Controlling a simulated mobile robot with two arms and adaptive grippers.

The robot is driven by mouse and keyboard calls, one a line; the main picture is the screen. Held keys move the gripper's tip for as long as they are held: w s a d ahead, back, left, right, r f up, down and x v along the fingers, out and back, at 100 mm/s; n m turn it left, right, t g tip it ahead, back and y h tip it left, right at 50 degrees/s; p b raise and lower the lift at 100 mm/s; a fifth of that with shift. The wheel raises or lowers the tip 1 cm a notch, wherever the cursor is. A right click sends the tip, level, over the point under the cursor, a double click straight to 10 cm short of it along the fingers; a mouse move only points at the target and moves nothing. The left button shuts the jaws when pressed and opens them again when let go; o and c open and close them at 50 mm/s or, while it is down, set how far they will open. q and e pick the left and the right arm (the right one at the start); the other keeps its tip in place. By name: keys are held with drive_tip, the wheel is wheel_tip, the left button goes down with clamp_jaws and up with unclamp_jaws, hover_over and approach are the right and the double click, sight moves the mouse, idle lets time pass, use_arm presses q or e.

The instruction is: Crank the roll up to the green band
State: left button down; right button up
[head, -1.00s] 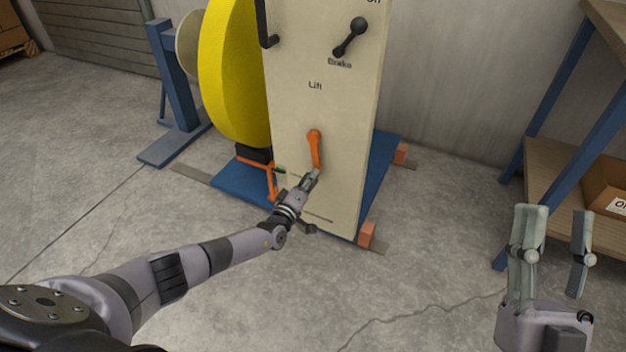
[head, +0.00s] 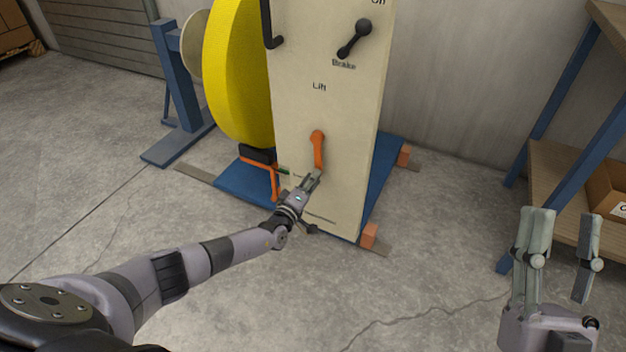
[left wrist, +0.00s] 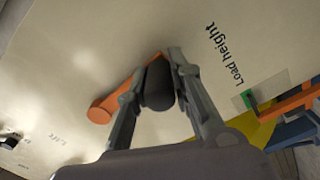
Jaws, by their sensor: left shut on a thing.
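The orange crank (head: 318,148) is on the cream panel (head: 345,110) under the word "Lift", its arm hanging down. My left gripper (head: 317,175) is at its lower end. In the left wrist view, its fingers are shut around the crank's black handle (left wrist: 158,85). The yellow roll (head: 235,80) stands upright left of the panel. The green band (left wrist: 247,99) shows by the "Load height" label, with the end of an orange bar (left wrist: 290,104) close beside it; exact alignment is hard to tell. My right gripper (head: 564,218) is open and empty at the lower right.
A black brake lever (head: 354,39) sits higher on the panel. The blue base (head: 385,170) has orange blocks (head: 369,235) at its edge. A blue-legged shelf (head: 560,165) with a cardboard box (head: 607,190) stands at the right. The floor in front is clear.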

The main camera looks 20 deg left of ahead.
use_arm(q)
drive_tip(key=shift+a+y, duration=0.3)
drive_tip(key=shift+a, duration=0.6)
drive_tip(key=c, duration=1.8)
unclamp_jaws()
drive_tip(key=shift+o, duration=1.2)
drive_tip(key=shift+a+f, duration=0.1)
drive_tip(key=shift+o, duration=0.7)
drive_tip(key=shift+d, duration=0.3)
drive_tip(key=shift+d, duration=0.1)
drive_tip(key=s, duration=1.2)
drive_tip(key=shift+a, duration=0.2)
